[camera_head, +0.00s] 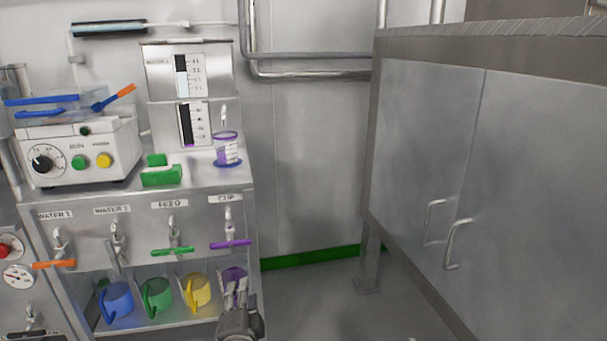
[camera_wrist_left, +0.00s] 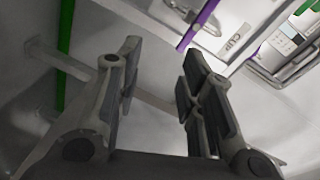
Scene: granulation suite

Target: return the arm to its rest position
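My left gripper (camera_head: 236,288) is at the bottom of the head view, in front of the right end of the low shelf. In the left wrist view its two fingers (camera_wrist_left: 160,75) stand apart, with nothing held between them. My right gripper is in neither view.
The steel bench (camera_head: 190,208) has valves with coloured handles, including a purple one (camera_head: 230,244) under CUP. Blue (camera_head: 117,301), green (camera_head: 157,296) and yellow (camera_head: 196,291) jugs stand below. A steel cabinet (camera_head: 425,140) is at right; the floor (camera_head: 330,300) between is clear.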

